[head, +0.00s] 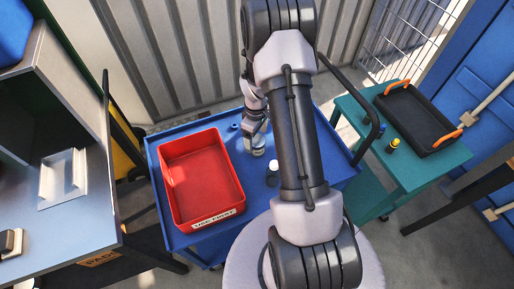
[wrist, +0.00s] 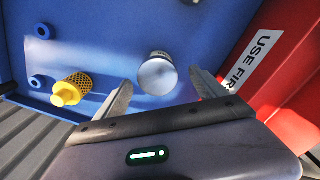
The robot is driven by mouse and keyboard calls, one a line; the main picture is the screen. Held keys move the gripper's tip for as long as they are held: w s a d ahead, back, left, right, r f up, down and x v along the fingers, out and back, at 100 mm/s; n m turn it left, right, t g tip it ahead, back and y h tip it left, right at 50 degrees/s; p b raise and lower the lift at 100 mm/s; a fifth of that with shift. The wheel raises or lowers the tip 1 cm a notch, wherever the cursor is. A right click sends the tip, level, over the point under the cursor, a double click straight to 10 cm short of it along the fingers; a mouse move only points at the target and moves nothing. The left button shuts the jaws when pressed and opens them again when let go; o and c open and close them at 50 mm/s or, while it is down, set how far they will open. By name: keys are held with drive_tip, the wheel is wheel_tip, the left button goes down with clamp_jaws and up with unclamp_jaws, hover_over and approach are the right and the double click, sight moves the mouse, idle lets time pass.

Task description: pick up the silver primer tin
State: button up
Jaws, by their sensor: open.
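The silver primer tin (wrist: 157,75) appears as a pale round-topped thing standing on the blue cart top. In the wrist view it lies just beyond and between my fingertips, with blue surface showing on both sides of it. My gripper (wrist: 161,78) is open and empty. I cannot tell the exact height gap.
The red "USE FIRST" tray (head: 238,204) stands close to the left; its wall (wrist: 300,75) shows in the wrist view. A yellow perforated part (wrist: 72,90) stands left of the tin in the wrist view, near blue rings (wrist: 42,82).

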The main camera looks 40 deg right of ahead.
drive_tip(key=f+b, duration=0.1)
drive_tip(key=f, duration=0.2)
drive_tip(key=f+b, duration=0.1)
drive_tip(key=f, duration=0.1)
drive_tip(key=shift+d+f, duration=0.2)
drive_tip(key=shift+f, duration=0.2)
drive_tip(key=shift+r, duration=0.2)
drive_tip(key=shift+c, duration=0.5)
drive_tip(key=c, duration=1.5)
